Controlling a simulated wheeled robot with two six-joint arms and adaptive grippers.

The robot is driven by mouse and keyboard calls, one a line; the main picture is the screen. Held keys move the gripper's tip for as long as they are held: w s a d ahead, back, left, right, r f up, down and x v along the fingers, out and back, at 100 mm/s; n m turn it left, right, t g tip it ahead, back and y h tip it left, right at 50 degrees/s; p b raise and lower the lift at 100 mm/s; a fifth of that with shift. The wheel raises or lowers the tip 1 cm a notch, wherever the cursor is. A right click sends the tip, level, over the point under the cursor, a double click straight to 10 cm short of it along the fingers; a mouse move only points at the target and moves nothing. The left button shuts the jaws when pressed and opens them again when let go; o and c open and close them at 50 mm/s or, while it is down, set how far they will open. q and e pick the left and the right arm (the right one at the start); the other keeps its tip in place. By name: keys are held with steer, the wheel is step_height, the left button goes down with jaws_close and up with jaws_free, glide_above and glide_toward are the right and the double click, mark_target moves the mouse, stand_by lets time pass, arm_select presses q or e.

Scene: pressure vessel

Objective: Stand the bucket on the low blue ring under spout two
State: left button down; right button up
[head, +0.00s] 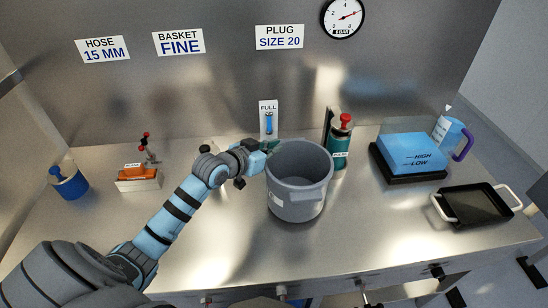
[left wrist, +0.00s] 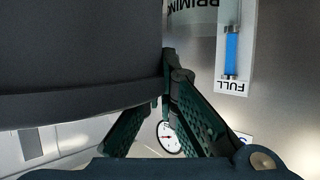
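The bucket (head: 298,190) is grey, upright and open-topped, near the middle of the steel bench. My left gripper (head: 268,148) is at its left back rim. In the left wrist view the dark bucket wall (left wrist: 75,60) fills the upper left. The left gripper's fingers (left wrist: 166,85) close together at the wall's edge, one partly hidden behind it, so they look shut on the bucket. Small fittings, perhaps spouts (head: 437,270), line the bench's front edge. A blue patch (head: 303,302) shows below that edge; I cannot tell if it is the ring. My right gripper is out of view.
Behind the bucket stand a green bottle (head: 340,145) with a red top and a FULL gauge (head: 268,120). To the right are a blue block (head: 410,153), a purple-handled jug (head: 450,137) and a black tray (head: 475,205). An orange block (head: 138,177) and a blue cup (head: 68,181) are left.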

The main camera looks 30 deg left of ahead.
arm_select(q)
steer(key=shift+f, duration=1.2)
steer(key=c, duration=2.3)
jaws_free()
steer(key=shift+f, duration=0.2)
steer(key=o, duration=0.5)
